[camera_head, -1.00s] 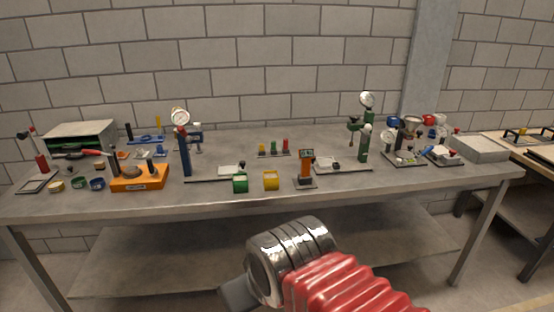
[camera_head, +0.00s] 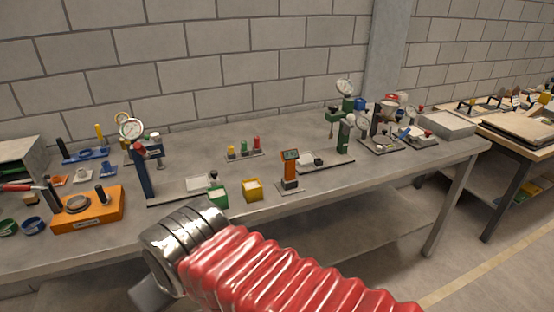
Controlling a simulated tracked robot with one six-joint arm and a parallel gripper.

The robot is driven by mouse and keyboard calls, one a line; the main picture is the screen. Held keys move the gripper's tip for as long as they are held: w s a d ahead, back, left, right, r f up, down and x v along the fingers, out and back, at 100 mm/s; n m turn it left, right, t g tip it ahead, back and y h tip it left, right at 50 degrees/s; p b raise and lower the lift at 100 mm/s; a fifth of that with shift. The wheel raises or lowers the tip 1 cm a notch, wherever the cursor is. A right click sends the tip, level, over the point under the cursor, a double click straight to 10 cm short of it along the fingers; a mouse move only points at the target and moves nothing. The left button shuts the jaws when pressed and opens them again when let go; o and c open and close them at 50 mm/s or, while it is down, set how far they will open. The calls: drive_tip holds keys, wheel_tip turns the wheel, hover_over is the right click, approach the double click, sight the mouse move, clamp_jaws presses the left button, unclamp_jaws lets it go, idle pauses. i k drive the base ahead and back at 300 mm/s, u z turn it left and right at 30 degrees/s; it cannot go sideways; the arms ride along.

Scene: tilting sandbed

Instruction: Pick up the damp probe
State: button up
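I cannot tell for sure which thing is the damp probe. An upright orange instrument (camera_head: 290,166) with a dark face stands on a small flat base near the front edge of the bench, right of the yellow bin. My arm, with a red bellows sleeve and a shiny metal joint, crosses the bottom of the picture in front of the bench. My gripper's fingers do not show. Nothing on the bench is seen being held.
The grey bench (camera_head: 370,172) holds a yellow bin (camera_head: 252,189), a green bin (camera_head: 218,197), a blue gauge stand (camera_head: 145,172), a green gauge stand (camera_head: 344,140) and an orange block (camera_head: 88,212). A second table (camera_head: 535,139) stands at right. Open floor lies between them.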

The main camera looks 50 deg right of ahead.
sight(289, 157)
drive_tip(key=z, duration=0.45)
drive_tip(key=i, duration=0.9)
drive_tip(key=z, duration=0.6)
